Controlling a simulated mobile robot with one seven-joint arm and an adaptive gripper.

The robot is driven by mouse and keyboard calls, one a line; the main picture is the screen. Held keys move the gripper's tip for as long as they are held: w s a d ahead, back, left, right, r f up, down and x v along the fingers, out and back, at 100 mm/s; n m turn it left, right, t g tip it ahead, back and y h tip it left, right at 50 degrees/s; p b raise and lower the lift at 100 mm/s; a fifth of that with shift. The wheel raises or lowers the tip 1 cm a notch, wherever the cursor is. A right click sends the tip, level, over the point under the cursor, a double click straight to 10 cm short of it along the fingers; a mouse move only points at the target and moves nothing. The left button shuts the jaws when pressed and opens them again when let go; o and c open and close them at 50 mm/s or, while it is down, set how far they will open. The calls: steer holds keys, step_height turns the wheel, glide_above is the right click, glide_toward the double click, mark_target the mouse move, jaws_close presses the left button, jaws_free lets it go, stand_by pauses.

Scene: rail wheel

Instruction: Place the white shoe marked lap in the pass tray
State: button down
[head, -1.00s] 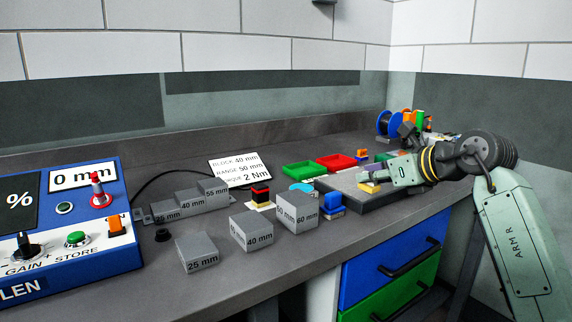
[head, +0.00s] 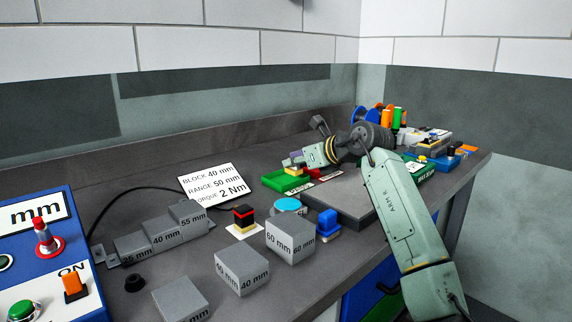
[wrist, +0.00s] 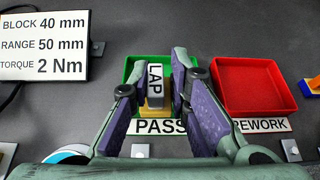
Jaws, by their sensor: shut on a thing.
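The white shoe marked LAP (wrist: 155,82) shows between the fingers of my gripper (wrist: 154,88) in the wrist view. It has a yellowish lower part, and my gripper is shut on it. The shoe shows over the green pass tray (wrist: 134,70), with its label PASS in front. Whether the shoe touches the tray floor, I cannot tell. In the head view, my gripper (head: 299,160) is above the green tray (head: 272,181), and the shoe is hard to make out there.
The red rework tray (wrist: 254,88) stands right of the pass tray. A sign (head: 212,184) stands to the left. Grey blocks (head: 290,239), a black and red stack (head: 243,216), a blue item (head: 327,223) and a grey plate (head: 340,195) are nearer.

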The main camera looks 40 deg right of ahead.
mark_target(287, 182)
steer(key=w, duration=0.4)
steer(key=shift+d+f+p, duration=0.1)
steer(key=shift+d+p, duration=0.1)
steer(key=shift+p, duration=0.2)
steer(key=shift+w+f, duration=0.2)
steer(key=shift+f, duration=0.1)
steer(key=shift+f+p, duration=0.45)
steer(key=shift+f, duration=1.1)
steer(key=shift+f, duration=0.1)
steer(key=c, duration=1.5)
jaws_free()
steer(key=shift+s, duration=0.2)
steer(key=b+v, duration=0.2)
steer(key=v, duration=1)
steer(key=shift+w+b, duration=0.15)
steer(key=shift+b, duration=0.15)
